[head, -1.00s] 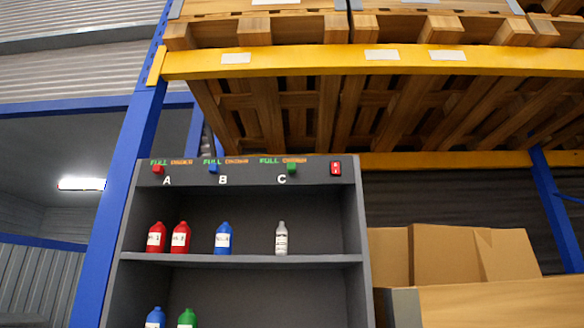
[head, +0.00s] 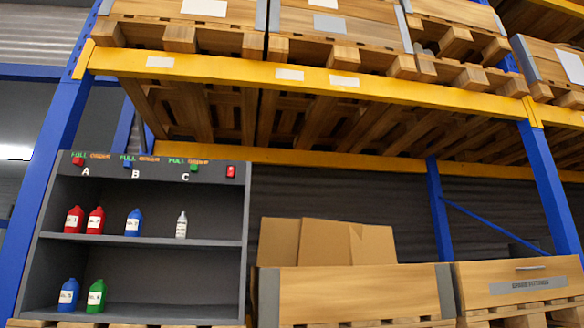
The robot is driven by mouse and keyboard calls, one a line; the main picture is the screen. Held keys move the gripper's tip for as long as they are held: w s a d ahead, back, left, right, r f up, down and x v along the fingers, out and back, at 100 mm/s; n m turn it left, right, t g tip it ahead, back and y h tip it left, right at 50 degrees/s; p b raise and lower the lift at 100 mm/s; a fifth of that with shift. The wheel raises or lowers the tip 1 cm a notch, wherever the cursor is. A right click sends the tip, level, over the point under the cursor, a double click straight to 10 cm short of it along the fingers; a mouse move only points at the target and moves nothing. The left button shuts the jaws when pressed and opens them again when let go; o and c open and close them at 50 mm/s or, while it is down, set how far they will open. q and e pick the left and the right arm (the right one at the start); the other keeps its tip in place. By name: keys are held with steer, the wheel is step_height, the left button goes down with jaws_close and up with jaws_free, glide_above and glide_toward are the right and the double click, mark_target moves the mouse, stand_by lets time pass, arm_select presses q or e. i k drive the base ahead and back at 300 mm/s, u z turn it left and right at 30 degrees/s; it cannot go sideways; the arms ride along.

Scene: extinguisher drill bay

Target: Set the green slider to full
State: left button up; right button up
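The green slider (head: 193,168) is on the dark top panel of the grey shelf cabinet (head: 246,205), just above the letter C. It sits below the orange word to the right of the green FULL label (head: 177,161), not under FULL itself. The red slider (head: 78,161) above A and the blue slider (head: 127,163) above B sit nearer their FULL labels. Neither of my grippers is in view.
The upper shelf holds two red bottles (head: 85,220), a blue bottle (head: 133,223) and a grey-white bottle (head: 181,225). Blue and green bottles stand below. A red switch (head: 230,171) is at the panel's right. Crates (head: 360,295) stand right of the cabinet; yellow-beamed pallet racking hangs above.

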mark_target(195, 168)
steer(key=u, duration=0.05)
steer(key=k, duration=0.25)
steer(key=z, duration=0.6)
steer(key=i, duration=1.2)
steer(key=u, duration=1.45)
steer(key=i, duration=0.95)
steer(key=u, duration=1.05)
